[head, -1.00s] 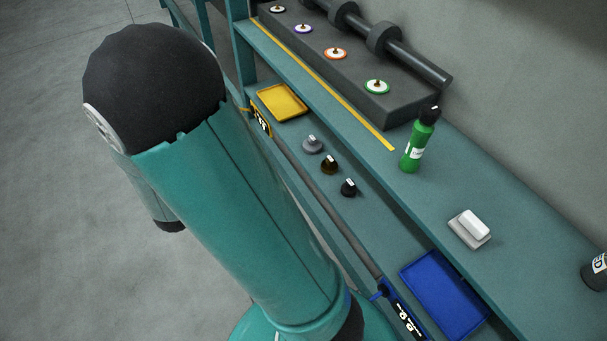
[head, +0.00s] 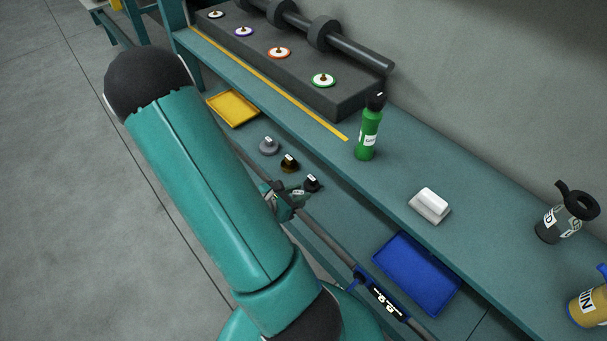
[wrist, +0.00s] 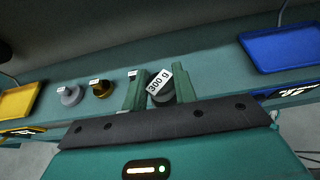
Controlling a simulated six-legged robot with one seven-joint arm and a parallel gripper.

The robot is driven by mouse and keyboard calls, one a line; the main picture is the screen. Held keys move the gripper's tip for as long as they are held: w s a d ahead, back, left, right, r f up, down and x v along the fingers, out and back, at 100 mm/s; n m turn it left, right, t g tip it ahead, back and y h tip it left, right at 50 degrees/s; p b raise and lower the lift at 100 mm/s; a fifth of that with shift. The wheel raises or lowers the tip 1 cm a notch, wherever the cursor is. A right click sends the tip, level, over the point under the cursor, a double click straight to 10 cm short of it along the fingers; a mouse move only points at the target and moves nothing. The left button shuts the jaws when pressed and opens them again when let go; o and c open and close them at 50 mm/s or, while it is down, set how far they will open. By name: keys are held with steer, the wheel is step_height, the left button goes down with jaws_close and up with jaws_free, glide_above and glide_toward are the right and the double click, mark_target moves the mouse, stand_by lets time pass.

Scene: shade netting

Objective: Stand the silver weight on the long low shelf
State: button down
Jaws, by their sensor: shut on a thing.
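My gripper (wrist: 158,92) is shut on the silver weight (wrist: 163,98), which looks dull grey in shade and carries a white "300 g" label. The fingers hide much of it. In the head view my gripper (head: 284,203) is beside the front rail of the long low shelf (head: 345,215), close to the black weight. I cannot tell whether the held weight touches the shelf. Three other weights stand in a slanting row on that shelf: light grey (head: 269,147), bronze (head: 289,164) and black (head: 312,184).
A yellow tray (head: 233,108) and a blue tray (head: 417,273) lie on the low shelf, with bare shelf between the weights and the blue tray. The upper shelf (head: 390,184) overhangs behind, bearing a green bottle (head: 368,135) and a white block (head: 431,204). A rail (head: 325,238) runs along the front.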

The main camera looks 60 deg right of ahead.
steer(key=s+m+g+y, duration=0.3)
steer(key=s+m+g, duration=0.15)
steer(key=s, duration=0.75)
steer(key=d+f, duration=0.3)
steer(key=d, duration=0.1)
steer(key=w+d+f, duration=0.1)
steer(key=d+f, duration=0.2)
steer(key=d, duration=0.1)
steer(key=w+d+f, duration=0.1)
steer(key=d+f, duration=0.2)
steer(key=d, duration=0.1)
steer(key=shift+w+d+f, duration=0.25)
steer(key=shift+d+f, duration=0.05)
steer(key=shift+f, duration=0.1)
steer(key=shift+d+f, duration=0.2)
steer(key=shift+w+d+f, duration=0.1)
steer(key=shift+d+f, duration=0.05)
steer(key=shift+f, duration=1.5)
steer(key=shift+f, duration=0.1)
steer(key=c, duration=1.1)
jaws_free()
